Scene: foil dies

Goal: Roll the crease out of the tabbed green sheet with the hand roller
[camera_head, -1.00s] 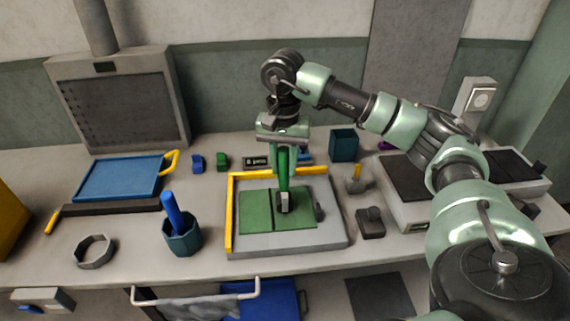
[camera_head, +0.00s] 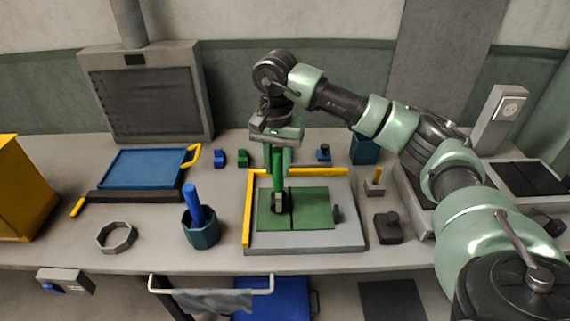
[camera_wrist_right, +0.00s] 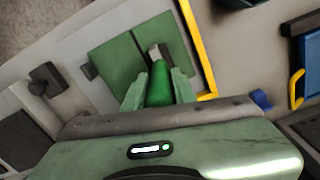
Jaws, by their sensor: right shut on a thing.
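The green sheet (camera_head: 312,208) lies flat on the light grey board (camera_head: 350,235), with a dark crease line across it left of its middle. A small dark grey piece (camera_head: 338,214) sits at its right edge; I cannot tell if it is the tab. My right gripper (camera_head: 278,160) is shut on the green handle of the hand roller (camera_head: 278,180), held nearly upright. The roller's head is down at the sheet's left part, just left of the crease. The wrist view shows the green handle (camera_wrist_right: 159,85) between the fingers and the sheet (camera_wrist_right: 115,68) beyond. My left gripper is out of view.
A yellow fence (camera_head: 248,215) runs along the board's left and back edges. A teal cup (camera_head: 201,235) with a blue-handled tool stands left. A dark block (camera_head: 387,228) and a yellow-handled stamp (camera_head: 375,187) stand right. A grey ring (camera_head: 116,237) lies far left.

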